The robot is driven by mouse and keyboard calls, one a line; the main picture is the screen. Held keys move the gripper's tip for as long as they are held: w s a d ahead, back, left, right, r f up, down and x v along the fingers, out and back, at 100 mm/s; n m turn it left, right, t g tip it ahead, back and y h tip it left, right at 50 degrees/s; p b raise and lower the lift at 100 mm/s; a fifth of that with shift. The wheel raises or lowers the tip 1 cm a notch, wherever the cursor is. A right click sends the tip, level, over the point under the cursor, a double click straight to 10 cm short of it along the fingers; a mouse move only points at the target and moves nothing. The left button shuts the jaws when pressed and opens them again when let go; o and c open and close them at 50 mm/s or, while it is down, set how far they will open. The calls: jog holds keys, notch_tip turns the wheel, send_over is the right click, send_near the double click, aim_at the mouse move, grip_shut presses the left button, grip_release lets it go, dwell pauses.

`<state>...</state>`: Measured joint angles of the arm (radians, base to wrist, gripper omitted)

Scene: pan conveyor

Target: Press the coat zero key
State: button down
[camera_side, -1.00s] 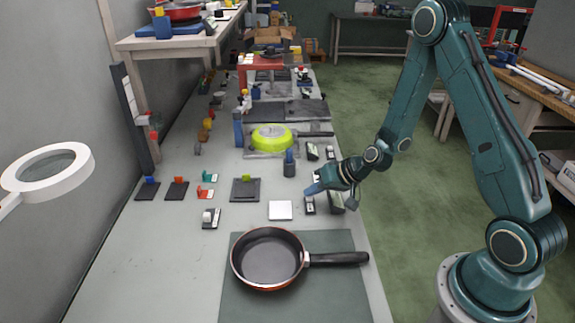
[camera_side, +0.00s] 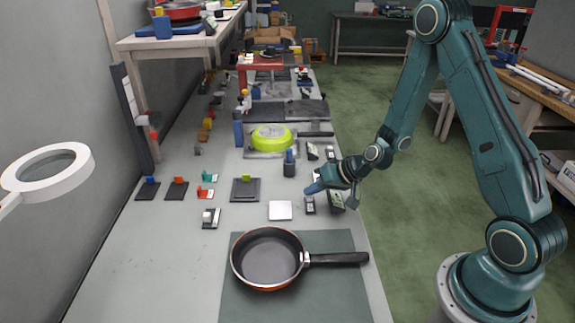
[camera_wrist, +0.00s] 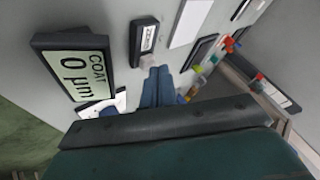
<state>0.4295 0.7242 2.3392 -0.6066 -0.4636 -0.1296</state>
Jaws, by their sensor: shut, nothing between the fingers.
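A dark display (camera_wrist: 75,66) reading "COAT 0 µm" is at the left of the wrist view; in the side view it (camera_side: 337,201) stands just right of my gripper. Beside it is a small dark key block (camera_wrist: 144,36) with a white label and a pale key (camera_wrist: 148,61) at its near end. The block (camera_side: 309,206) shows just below my fingers in the side view. My gripper (camera_wrist: 157,70) is shut and empty, its blue fingertips right at the pale key. I cannot tell whether they touch it. In the side view my gripper (camera_side: 308,190) points down-left, low over the bench.
A white square plate (camera_side: 280,210) lies left of the key block. A black pan (camera_side: 268,260) sits on a grey mat (camera_side: 240,305) in front. A dark blue post (camera_side: 289,163) and a yellow-green pan (camera_side: 271,138) stand behind. The bench's left front is clear.

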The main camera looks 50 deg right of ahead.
jog(key=shift+r, duration=0.55)
jog(key=shift+r, duration=0.1)
notch_tip(320, 180, up, 5)
jog(key=shift+f, duration=0.1)
dwell(0.7)
dwell(0.6)
jog(key=s+a+r+n+g+h, duration=0.15)
jog(key=s+a+r+n, duration=0.3)
jog(key=s+r, duration=0.75)
jog(key=s+r+g+h, duration=0.1)
jog(key=s+r, duration=0.7)
jog(key=s, duration=0.6)
jog(key=shift+a+r+h, duration=0.25)
jog(key=shift+r+h, duration=0.05)
jog(key=shift+h, duration=0.05)
